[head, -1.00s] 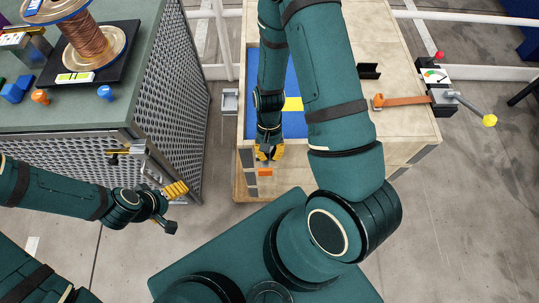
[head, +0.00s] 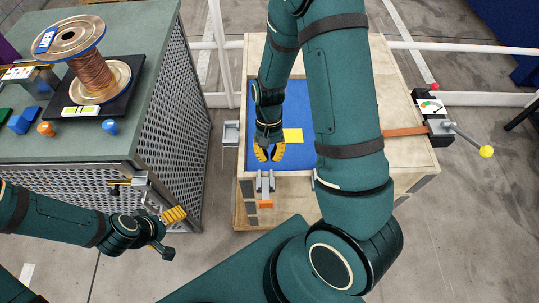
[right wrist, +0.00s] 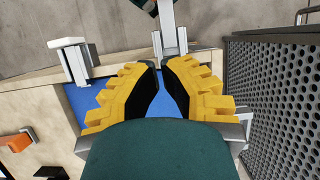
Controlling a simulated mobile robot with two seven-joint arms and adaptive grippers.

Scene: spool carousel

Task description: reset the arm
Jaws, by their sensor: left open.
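My right arm crosses the middle of the head view. Its yellow-fingered right gripper (head: 269,156) hangs above the blue panel (head: 260,100) of the wooden bench, near its front edge. My left gripper (head: 170,232) is open and empty at the lower left, in front of the perforated cabinet side.
A copper wire spool (head: 90,72) stands on a black base on the green-topped cabinet (head: 140,60) at left. Grey bracket parts (head: 265,182) and an orange piece (head: 265,204) sit at the wooden bench's front. A yellow-knobbed lever (head: 486,151) projects at right.

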